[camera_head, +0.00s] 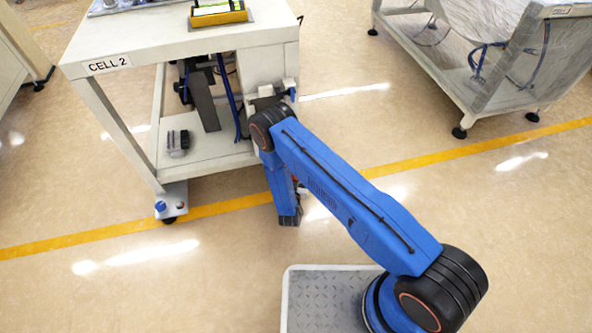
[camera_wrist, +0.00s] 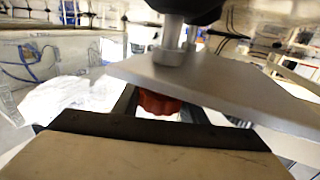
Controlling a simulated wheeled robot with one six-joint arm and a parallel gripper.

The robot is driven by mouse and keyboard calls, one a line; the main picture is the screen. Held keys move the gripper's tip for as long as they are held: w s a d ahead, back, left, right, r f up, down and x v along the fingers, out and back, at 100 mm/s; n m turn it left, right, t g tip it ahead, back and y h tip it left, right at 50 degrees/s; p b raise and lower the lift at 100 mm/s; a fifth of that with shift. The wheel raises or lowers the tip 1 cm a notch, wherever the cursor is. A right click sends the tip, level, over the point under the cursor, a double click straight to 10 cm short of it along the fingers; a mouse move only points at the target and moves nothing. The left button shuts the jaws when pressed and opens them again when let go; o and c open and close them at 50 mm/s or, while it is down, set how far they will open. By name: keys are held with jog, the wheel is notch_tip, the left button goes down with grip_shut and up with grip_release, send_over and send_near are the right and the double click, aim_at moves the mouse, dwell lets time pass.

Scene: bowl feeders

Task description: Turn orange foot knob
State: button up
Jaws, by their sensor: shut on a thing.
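The orange foot knob (camera_wrist: 158,103) shows in the wrist view, just below a grey metal foot plate (camera_wrist: 215,85) with a bolt (camera_wrist: 172,45) through it. My gripper (camera_wrist: 160,112) is shut on the knob, with its dark fingers on either side of it. The lower part of the knob is hidden behind my gripper body. In the head view my blue arm reaches down beside the front right leg of the CELL 2 table and covers most of that foot, so the grip is not clear there.
The white CELL 2 table (camera_head: 150,45) has a lower shelf (camera_head: 205,150) with small grey parts (camera_head: 178,143). Its front left foot has a blue knob (camera_head: 160,206). A wrapped cart (camera_head: 500,75) stands at the back right. The floor is open between them, with a yellow line (camera_head: 450,155).

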jog(key=shift+d+h, duration=0.1)
jog(key=shift+h, duration=0.3)
jog(key=o, duration=0.8)
jog(key=shift+s, duration=0.15)
jog(key=s, duration=0.5)
jog(key=s+a, duration=0.1)
jog(key=s, duration=0.5)
jog(key=s+a, duration=0.1)
jog(key=s, duration=0.5)
jog(key=shift+a, duration=0.25)
